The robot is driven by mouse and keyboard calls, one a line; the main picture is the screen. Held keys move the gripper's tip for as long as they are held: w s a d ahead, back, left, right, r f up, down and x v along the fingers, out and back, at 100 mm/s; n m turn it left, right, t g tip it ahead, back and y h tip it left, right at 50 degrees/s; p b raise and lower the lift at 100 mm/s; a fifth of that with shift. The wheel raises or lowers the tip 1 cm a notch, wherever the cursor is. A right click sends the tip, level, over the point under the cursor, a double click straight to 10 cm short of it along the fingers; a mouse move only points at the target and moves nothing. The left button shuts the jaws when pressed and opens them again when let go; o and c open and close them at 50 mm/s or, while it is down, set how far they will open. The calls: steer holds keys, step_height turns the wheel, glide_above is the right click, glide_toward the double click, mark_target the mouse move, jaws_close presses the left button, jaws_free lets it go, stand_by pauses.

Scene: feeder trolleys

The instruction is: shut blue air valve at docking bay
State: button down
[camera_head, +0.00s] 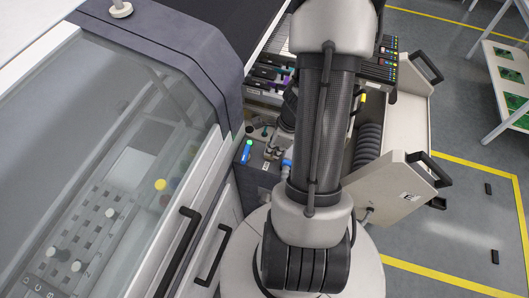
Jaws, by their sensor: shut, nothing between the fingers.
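A narrow blue handle (246,154), which looks like the air valve, stands on the dark panel at the docking bay, left of my arm. A small green spot shows at its upper end. It is too small to tell whether the valve is open or shut. My arm hides the panel to the right of the gripper.
A glass-covered machine (110,150) with black door handles (178,250) fills the left. A feeder trolley (395,185) with black handles stands right of my arm. Yellow floor lines and a rack (505,75) with green boards lie farther right, with open floor between.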

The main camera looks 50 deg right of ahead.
mark_target(245, 154)
steer(key=b+x, duration=0.5)
steer(key=x, duration=0.4)
steer(key=shift+b, duration=0.3)
steer(key=shift+w+a+r+p, duration=0.25)
steer(key=shift+w+a, duration=0.05)
steer(key=shift+w, duration=0.3)
steer(key=shift+w+a+r+p, duration=0.2)
steer(key=shift+w+a, duration=0.1)
steer(key=shift+w, duration=0.3)
steer(key=shift+w+a, duration=0.3)
steer(key=shift+w, duration=0.2)
steer(key=shift+w+a, duration=0.4)
steer(key=shift+a, duration=0.05)
steer(key=shift+s, duration=0.1)
